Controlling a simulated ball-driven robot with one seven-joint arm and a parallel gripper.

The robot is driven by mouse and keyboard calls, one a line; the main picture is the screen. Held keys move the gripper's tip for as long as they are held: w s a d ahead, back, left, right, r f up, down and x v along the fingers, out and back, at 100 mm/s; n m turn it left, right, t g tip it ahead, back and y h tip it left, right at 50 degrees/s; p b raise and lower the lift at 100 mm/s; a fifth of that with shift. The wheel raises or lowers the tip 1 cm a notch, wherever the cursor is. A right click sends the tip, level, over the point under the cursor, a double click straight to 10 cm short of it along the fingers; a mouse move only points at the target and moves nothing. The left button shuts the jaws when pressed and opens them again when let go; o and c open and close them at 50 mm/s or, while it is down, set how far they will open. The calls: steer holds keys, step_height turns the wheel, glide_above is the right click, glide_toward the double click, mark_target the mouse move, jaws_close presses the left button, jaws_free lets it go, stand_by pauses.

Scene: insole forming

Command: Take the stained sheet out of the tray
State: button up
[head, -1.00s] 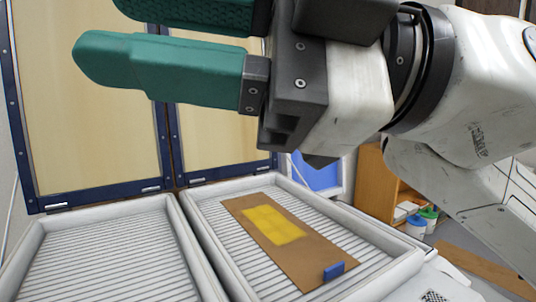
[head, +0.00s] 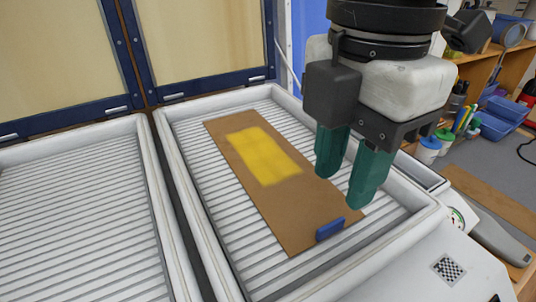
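A brown sheet (head: 285,214) with a yellow patch (head: 262,155) on it lies flat on the ribbed floor of the right tray (head: 190,205). A small blue tab (head: 330,229) stands at the sheet's near end. My gripper (head: 338,191) points down over the right part of this tray, beside the sheet's right edge and a little beyond the blue tab in the picture. Its two green fingers are apart, with nothing seen between them. I cannot tell how high the fingertips are above the tray.
A second ribbed tray (head: 92,225), empty where visible, is at the left. Blue-framed panels (head: 205,40) stand behind the trays. Shelves with blue bins (head: 497,120) and white tubs (head: 428,150) are at the right. A checkered marker (head: 450,270) is on the pale surface at the near right.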

mark_target(332, 223)
steer(key=f, duration=0.2)
steer(key=f+p, duration=0.1)
steer(key=f, duration=0.2)
steer(key=f+p, duration=0.1)
steer(key=f, duration=0.2)
steer(key=shift+w+d, duration=0.1)
steer(key=shift+w, duration=0.15)
steer(key=shift+c, duration=0.3)
jaws_close()
